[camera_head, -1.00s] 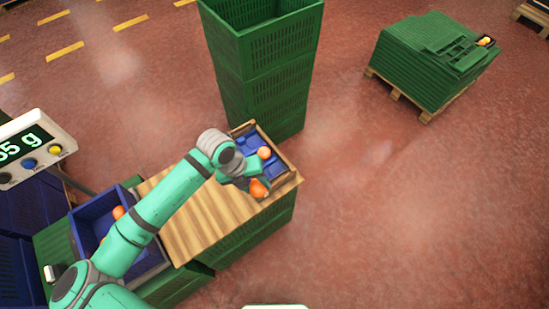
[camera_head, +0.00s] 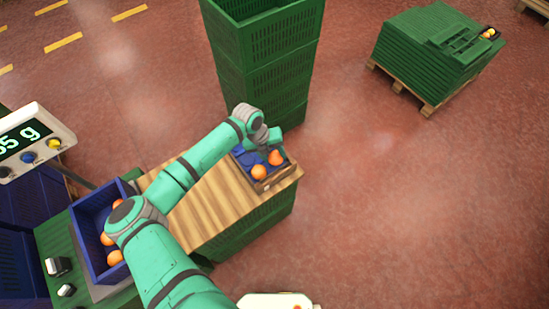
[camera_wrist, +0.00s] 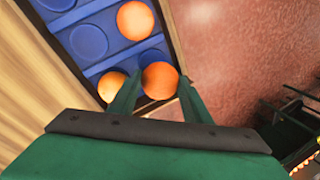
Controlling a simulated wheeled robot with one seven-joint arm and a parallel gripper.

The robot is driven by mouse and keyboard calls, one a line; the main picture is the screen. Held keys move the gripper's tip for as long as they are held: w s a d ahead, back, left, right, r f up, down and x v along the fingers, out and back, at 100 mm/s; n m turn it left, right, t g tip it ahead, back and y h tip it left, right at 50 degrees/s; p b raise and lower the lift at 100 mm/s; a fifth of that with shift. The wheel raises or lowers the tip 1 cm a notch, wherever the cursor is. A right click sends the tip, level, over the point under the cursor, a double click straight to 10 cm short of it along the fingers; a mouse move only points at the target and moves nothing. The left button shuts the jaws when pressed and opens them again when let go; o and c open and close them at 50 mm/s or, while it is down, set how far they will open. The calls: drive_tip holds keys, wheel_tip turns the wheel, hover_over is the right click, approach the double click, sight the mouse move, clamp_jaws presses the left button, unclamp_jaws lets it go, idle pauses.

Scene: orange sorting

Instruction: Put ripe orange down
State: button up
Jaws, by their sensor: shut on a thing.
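My gripper (camera_head: 274,144) is over the small wooden crate with a blue cupped insert (camera_head: 274,180), at the far end of the wooden tabletop. In the wrist view, my gripper (camera_wrist: 158,92) is shut on an orange (camera_wrist: 160,80), low over the crate's corner by its edge. Whether this orange touches the insert I cannot tell. A second orange (camera_wrist: 135,20) sits in a cup of the insert. A third orange (camera_wrist: 112,86) lies beside the left finger, partly hidden by it. An empty blue cup (camera_wrist: 88,42) shows next to them.
A blue crate (camera_head: 88,213) with several oranges stands at the left beside a scale display (camera_head: 28,138). Tall stacked green crates (camera_head: 265,70) rise just behind the wooden crate. A pallet of green crates (camera_head: 435,55) stands far right.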

sight(274, 158)
drive_tip(key=shift+w+d+f, duration=0.15)
drive_tip(key=shift+w+f, duration=0.2)
drive_tip(key=shift+f, duration=1.6)
drive_tip(key=shift+f, duration=0.1)
drive_tip(key=o, duration=0.9)
drive_tip(key=shift+o, duration=0.2)
